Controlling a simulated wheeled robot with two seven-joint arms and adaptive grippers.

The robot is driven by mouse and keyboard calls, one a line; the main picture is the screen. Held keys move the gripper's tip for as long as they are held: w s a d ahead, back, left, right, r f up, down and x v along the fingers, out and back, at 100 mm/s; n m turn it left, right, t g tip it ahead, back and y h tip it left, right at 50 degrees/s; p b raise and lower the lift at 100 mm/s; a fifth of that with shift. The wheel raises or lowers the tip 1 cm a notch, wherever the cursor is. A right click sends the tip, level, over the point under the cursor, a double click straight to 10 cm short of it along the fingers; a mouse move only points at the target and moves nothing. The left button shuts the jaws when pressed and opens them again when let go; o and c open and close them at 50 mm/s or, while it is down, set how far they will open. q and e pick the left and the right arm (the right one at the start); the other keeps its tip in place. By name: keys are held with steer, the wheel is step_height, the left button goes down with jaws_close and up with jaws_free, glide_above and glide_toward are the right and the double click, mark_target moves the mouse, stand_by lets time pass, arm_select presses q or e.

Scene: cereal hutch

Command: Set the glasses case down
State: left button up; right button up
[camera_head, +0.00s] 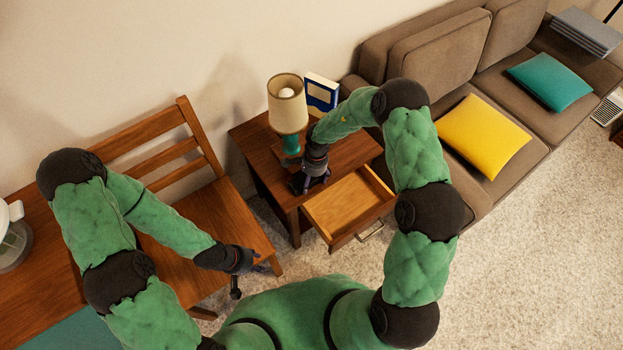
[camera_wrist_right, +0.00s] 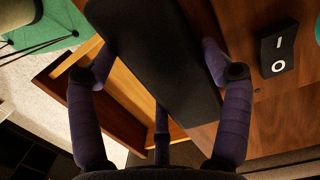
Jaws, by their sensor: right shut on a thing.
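My right gripper (camera_head: 312,182) is over the front part of the wooden side table (camera_head: 355,150). It is shut on the dark glasses case (camera_wrist_right: 160,60), which shows in the right wrist view between the purple fingers. There the case spans the tabletop edge and the open drawer (camera_wrist_right: 130,95); I cannot tell whether it touches the table. In the head view the gripper mostly hides the case. My left gripper (camera_head: 255,270) is empty, its fingers apart, beside the wooden chair.
A lamp (camera_head: 287,105) and a blue-and-white box (camera_head: 320,92) stand on the table's back part. A small black device (camera_wrist_right: 277,50) lies on the tabletop. The table's drawer (camera_head: 345,205) is pulled out and looks empty. The chair (camera_head: 215,215) and sofa (camera_head: 440,60) flank the table.

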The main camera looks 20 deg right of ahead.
steer(key=o, duration=1.1)
steer(key=shift+o, duration=0.2)
steer(key=shift+r, duration=0.3)
step_height(320, 180, up, 11)
steer(key=d+p, duration=0.1)
steer(key=p, duration=0.5)
steer(key=s+d+f+n+t+h, duration=0.2)
steer(key=s+d+f+n+h, duration=0.1)
steer(key=s+d+f+n, duration=0.35)
steer(key=s+a+f+n+g+y, duration=0.1)
steer(key=s+a+n+y, duration=0.4)
steer(key=s+a, duration=0.7)
steer(key=s+f, duration=0.1)
steer(key=s, duration=0.3)
steer(key=shift+s+a+y, duration=0.15)
steer(key=shift+a+y, duration=0.1)
steer(key=shift+y, duration=0.05)
